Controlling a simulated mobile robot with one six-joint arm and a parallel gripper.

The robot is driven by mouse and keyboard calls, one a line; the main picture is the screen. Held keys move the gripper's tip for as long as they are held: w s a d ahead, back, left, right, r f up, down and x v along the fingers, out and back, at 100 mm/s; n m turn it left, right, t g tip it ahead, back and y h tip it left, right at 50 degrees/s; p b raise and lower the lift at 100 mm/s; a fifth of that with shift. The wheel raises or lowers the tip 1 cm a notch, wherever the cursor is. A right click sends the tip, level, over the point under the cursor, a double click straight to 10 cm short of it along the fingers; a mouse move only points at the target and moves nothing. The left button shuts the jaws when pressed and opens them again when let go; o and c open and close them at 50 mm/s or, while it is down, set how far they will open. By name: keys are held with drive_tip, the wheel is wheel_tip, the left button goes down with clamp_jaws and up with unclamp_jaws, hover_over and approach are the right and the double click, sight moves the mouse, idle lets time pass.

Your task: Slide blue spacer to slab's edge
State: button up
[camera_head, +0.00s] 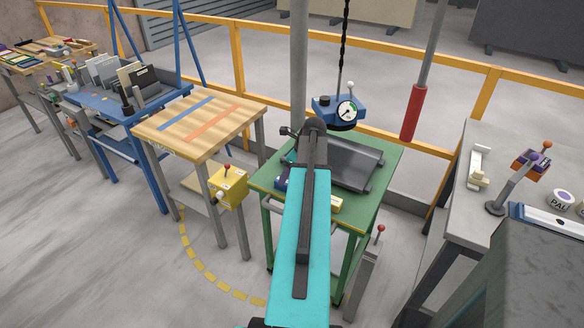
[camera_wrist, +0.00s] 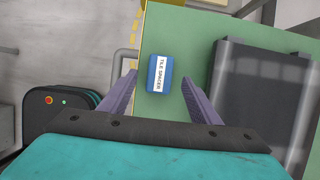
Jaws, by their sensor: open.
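The blue spacer (camera_wrist: 160,73), with a white label reading "TILE SPACER", lies flat on the green table (camera_wrist: 205,30).
A yellow block (camera_head: 335,205) sits near the green table's front edge. A blue device with a dial (camera_head: 338,110) hangs on a chain above the far side. A wooden-topped table (camera_head: 200,122) stands left, a grey workbench (camera_head: 520,180) right. Yellow rails run behind.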

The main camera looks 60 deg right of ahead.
drive_tip(key=shift+p+x, duration=0.45)
drive_tip(key=shift+x, duration=2.15)
drive_tip(key=c, duration=1.2)
drive_tip(key=shift+o, duration=0.2)
drive_tip(key=shift+d+p, duration=0.8)
drive_tip(key=shift+d, duration=2.85)
drive_tip(key=o, duration=1.1)
drive_tip(key=shift+o, duration=0.2)
drive_tip(key=shift+r, duration=0.15)
